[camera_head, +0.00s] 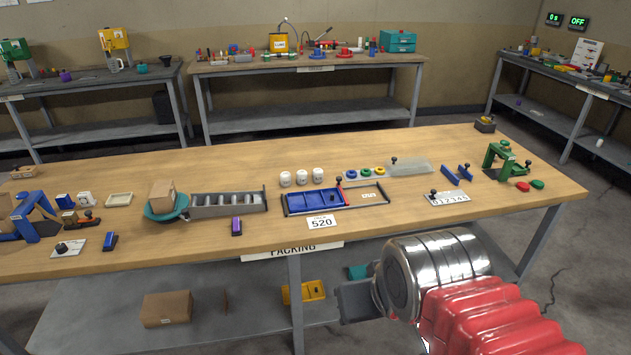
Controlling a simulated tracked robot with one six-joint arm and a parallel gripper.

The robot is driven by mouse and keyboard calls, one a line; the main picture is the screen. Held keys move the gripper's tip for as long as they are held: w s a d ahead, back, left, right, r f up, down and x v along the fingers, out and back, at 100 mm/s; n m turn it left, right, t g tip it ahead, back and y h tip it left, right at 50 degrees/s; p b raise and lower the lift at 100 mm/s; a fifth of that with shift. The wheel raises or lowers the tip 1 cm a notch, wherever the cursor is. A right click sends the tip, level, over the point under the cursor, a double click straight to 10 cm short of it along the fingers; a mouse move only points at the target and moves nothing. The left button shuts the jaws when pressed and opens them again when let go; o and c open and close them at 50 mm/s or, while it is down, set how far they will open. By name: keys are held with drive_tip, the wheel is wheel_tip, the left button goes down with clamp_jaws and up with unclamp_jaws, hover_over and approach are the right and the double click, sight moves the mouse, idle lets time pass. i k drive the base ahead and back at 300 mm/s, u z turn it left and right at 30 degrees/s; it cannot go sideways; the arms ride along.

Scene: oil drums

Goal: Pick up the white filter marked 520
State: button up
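Three small white cylinders stand in a row near the middle of the wooden packing table: a left one (285,179), a middle one (301,178) and a right one (317,175). They look like the filters, with dark marks too small to read, so I cannot tell which is marked 520. A white card reading 520 (321,222) is at the table's front, before a blue tray (313,201). My gripper (355,299) is at the lower middle, in front of the table and well apart from the cylinders. Its fingers are not clear, and I see nothing held.
A ribbed grey ramp (228,204) lies left of the cylinders. Coloured rings (365,172) and a green stand (505,160) are to the right. A cardboard box (166,309) and a yellow thing (303,292) are on the lower shelf.

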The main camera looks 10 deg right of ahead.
sight(317, 174)
drive_tip(key=u, duration=0.65)
drive_tip(key=i, duration=1.3)
drive_tip(key=z, duration=0.1)
